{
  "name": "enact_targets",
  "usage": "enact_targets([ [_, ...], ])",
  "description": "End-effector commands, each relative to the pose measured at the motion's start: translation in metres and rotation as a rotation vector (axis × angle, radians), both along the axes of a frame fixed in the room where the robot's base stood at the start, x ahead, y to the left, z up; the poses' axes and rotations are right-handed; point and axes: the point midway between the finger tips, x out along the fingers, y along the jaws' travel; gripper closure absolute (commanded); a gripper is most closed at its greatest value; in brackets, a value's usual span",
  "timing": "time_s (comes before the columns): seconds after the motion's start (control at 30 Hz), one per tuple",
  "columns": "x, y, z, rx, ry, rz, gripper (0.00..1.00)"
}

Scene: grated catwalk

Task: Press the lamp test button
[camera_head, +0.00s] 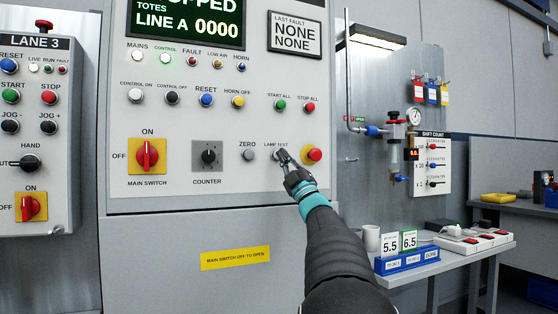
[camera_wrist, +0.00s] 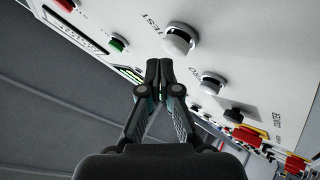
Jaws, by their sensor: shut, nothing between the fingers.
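The lamp test button is a round pale button on the grey panel, right of the grey ZERO button (camera_head: 248,155). In the head view my gripper partly hides it under its "LAMP TEST" label. In the wrist view the lamp test button (camera_wrist: 179,40) shows whole beside the word "TEST", and the ZERO button (camera_wrist: 212,83) is lower right of it. My gripper (camera_head: 284,161) is at the panel by the lamp test button, fingers shut and empty. In the wrist view the fingertips (camera_wrist: 159,64) are just below left of the button; I cannot tell whether they touch it.
A red button on a yellow ring (camera_head: 312,155) is close right of my gripper. The counter knob (camera_head: 208,155) and red main switch (camera_head: 148,156) are to the left. A bench (camera_head: 420,268) with a mug (camera_head: 371,238) and blue tray stands lower right.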

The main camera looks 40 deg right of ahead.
Motion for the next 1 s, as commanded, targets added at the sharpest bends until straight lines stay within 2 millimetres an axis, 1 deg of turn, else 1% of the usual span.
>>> enact_targets([
  [0.43, -0.006, 0.002, 0.000, 0.000, -0.001, 0.000, 1.00],
  [0.8, -0.036, 0.009, -0.002, -0.001, -0.002, -0.001, 1.00],
  [1.0, -0.049, 0.012, -0.001, -0.001, -0.003, 0.000, 1.00],
])
